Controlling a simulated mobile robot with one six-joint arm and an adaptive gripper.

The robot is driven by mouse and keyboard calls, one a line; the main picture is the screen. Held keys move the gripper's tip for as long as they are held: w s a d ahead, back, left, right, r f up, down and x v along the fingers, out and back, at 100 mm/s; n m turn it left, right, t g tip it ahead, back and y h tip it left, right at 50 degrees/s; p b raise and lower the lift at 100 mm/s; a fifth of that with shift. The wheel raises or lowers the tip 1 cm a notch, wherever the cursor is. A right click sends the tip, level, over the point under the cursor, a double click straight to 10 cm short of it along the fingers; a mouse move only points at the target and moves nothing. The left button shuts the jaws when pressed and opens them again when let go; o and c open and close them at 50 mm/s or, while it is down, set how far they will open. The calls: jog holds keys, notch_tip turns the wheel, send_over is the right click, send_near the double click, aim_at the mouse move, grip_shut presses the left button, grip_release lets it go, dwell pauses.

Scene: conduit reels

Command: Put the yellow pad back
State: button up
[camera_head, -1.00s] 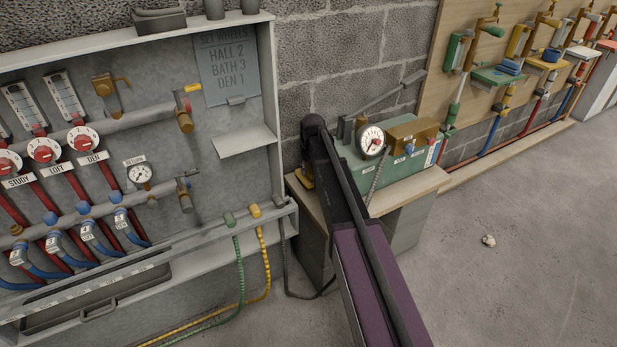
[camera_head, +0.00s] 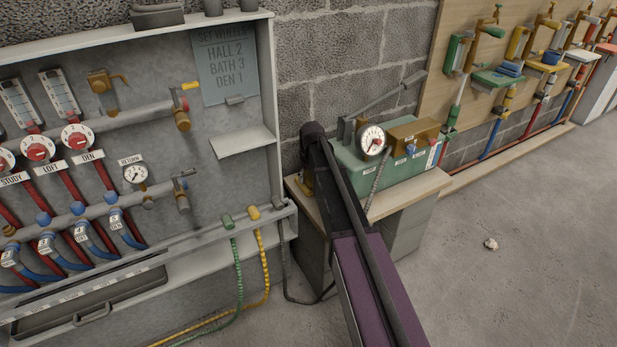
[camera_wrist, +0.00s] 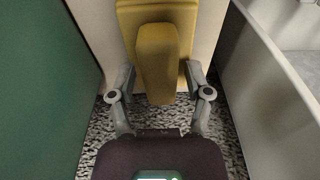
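In the wrist view, a yellow pad (camera_wrist: 158,60) sits between the two fingers of my gripper (camera_wrist: 159,66). It has a broad back part and a narrower raised block facing me.
A wooden board (camera_head: 445,85) at right carries coloured clamps and ledges, one yellow (camera_head: 517,42). A green box (camera_head: 345,160) with a gauge stands on a bench (camera_head: 420,187) beside my arm. A grey manifold cabinet (camera_head: 262,110) fills the left. The floor at right is mostly clear.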

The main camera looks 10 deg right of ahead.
aim_at(310, 178)
jog(key=shift+r, duration=0.1)
dwell(0.4)
notch_tip(310, 178, up, 12)
jog(key=s+p, duration=0.1)
jog(key=p, duration=1.1)
jog(key=shift+s+d, duration=0.2)
dwell(0.5)
jog(key=s+m+g, duration=0.1)
jog(key=s+m, duration=0.2)
jog(key=s, duration=2.4)
jog(key=shift+s+a+m, duration=0.2)
jog(key=shift+s+m, duration=0.1)
jog(key=shift+s, duration=0.1)
